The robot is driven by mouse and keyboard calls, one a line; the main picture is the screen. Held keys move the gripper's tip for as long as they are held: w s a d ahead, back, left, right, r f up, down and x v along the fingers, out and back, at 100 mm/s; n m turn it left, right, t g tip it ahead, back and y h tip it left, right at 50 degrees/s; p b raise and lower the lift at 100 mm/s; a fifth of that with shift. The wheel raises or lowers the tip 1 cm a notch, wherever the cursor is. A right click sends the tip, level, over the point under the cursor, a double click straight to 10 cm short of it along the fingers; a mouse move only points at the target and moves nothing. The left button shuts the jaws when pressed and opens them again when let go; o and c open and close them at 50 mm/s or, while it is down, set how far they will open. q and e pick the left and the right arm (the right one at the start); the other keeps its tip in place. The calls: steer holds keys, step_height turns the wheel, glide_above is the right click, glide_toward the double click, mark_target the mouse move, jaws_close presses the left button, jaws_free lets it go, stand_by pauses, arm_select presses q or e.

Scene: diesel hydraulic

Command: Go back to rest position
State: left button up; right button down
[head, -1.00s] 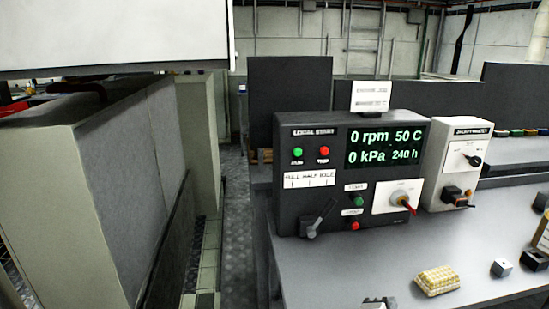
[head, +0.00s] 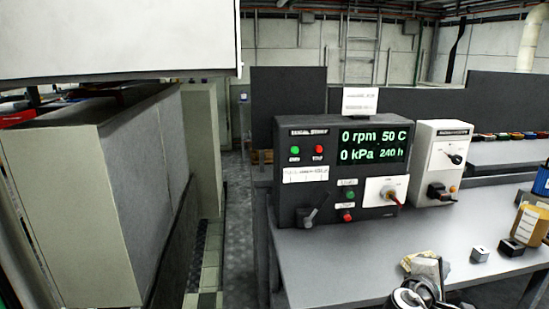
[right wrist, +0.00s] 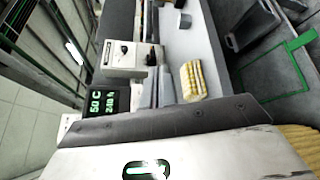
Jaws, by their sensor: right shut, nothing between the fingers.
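My right gripper (head: 428,272) shows at the bottom of the head view, in front of the yellow-and-white pad, and hides part of it. Its fingers are shut and empty. In the right wrist view the yellow ribbed pad (right wrist: 193,80) lies on the grey bench beside the narrow fingers, apart from them. My left gripper is not in view.
The dark control panel (head: 300,190) with a lit display stands on the grey bench (head: 330,262). A white switch box (head: 438,155) stands beside it. Small blocks (head: 480,254) and a yellow container (head: 530,222) are at right. A large cabinet (head: 75,215) fills the left.

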steer(key=d+r+m+g+h, duration=0.2)
steer(key=d+r+m+g, duration=0.35)
steer(key=d, duration=0.75)
steer(key=w+a+r+m+t+y, duration=0.4)
steer(key=w+a+t+y, duration=0.8)
steer(key=a, duration=0.3)
steer(key=s+a+f+g+y, duration=0.1)
steer(key=s+a+f+y, duration=0.1)
steer(key=s+a+f, duration=0.5)
steer(key=s+a+f+g+y, duration=0.2)
steer(key=s+a+f, duration=0.2)
steer(key=s+f, duration=0.6)
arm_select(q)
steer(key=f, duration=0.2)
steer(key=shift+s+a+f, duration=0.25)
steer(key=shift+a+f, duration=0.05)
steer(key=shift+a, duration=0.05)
arm_select(e)
steer(key=s+a+f+g, duration=0.1)
steer(key=s+a+f, duration=0.2)
steer(key=s, duration=0.4)
steer(key=s+a+f+g+y, duration=0.1)
steer(key=s+a+f, duration=0.2)
steer(key=s, duration=0.4)
steer(key=s+a+f+g, duration=0.1)
steer(key=s+a+f, duration=0.2)
steer(key=s, duration=0.5)
steer(key=shift+f+y, duration=0.4)
steer(key=shift+f, duration=0.15)
